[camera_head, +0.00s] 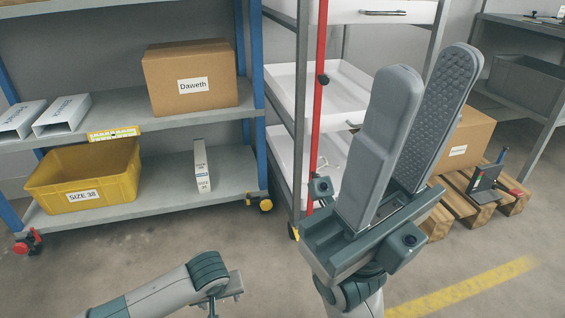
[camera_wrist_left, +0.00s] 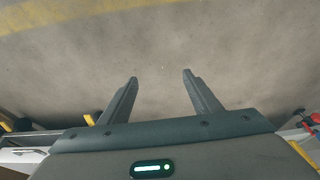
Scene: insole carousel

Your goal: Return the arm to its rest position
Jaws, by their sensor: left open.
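My left gripper (camera_head: 228,290) is low at the bottom of the head view, with its arm coming in from the left above the floor. In the left wrist view its two fingers (camera_wrist_left: 160,76) stand wide apart with nothing between them, pointing over bare floor. My right gripper (camera_head: 428,78) is raised close to the head camera, fingers pointing up. Its two long grey fingers are apart, one showing a textured inner pad, and I see nothing held between them. The right gripper hides part of the cart and pallet behind it.
A blue-post shelf (camera_head: 120,118) holds a Daweth carton (camera_head: 190,80), a yellow SIZE 38 bin (camera_head: 85,175) and white boxes (camera_head: 62,115). A cart with white trays (camera_head: 290,90) stands at centre. A pallet (camera_head: 462,208) carries a carton (camera_head: 470,135). The front floor is clear.

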